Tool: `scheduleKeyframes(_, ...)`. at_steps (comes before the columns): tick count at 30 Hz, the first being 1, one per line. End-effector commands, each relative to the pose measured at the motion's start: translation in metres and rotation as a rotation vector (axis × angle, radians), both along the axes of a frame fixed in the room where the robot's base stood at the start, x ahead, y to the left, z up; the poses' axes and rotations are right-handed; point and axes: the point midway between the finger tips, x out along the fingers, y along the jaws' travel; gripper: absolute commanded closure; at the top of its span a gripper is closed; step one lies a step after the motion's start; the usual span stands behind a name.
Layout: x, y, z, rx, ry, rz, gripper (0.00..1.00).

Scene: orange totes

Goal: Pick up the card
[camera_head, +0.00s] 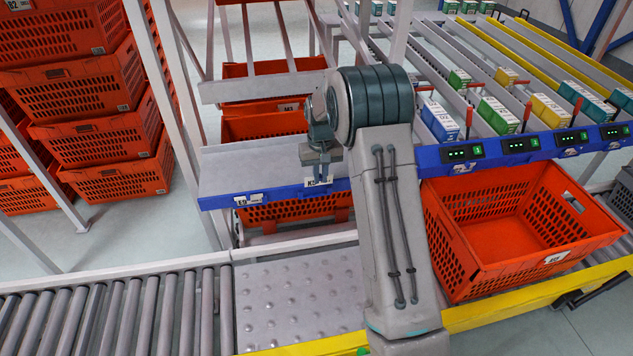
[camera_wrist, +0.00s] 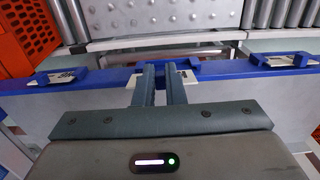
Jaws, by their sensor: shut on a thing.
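The white card (camera_head: 309,183) sits at the blue front edge of the grey shelf, with dark lettering partly covered by my gripper. My gripper (camera_head: 320,180) points down at that edge, its jaws shut on the card. In the wrist view, my gripper's two fingers (camera_wrist: 161,68) reach over the blue rail, and the white card (camera_wrist: 190,78) shows beside and behind their tips. The part between the fingers is mostly hidden. The card still appears at the rail; I cannot tell whether it is clear of its holder.
Another label card (camera_head: 249,199) sits on the same blue rail to the left. An empty orange tote (camera_head: 470,268) stands at the right. A roller conveyor (camera_head: 120,310) runs along the front left. Stacked orange totes (camera_head: 85,130) stand at the left. Coloured boxes (camera_head: 440,122) lie on the right-hand racks.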

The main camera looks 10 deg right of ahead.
Motion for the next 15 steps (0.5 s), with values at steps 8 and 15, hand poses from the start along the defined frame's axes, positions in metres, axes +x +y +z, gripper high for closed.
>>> scheduleKeyframes(8, -0.038, -0.035, 0.031, 0.0, -0.003, -0.003, 1.0)
scheduleKeyframes(15, -0.063, -0.057, 0.051, 0.0, -0.003, -0.001, 1.0)
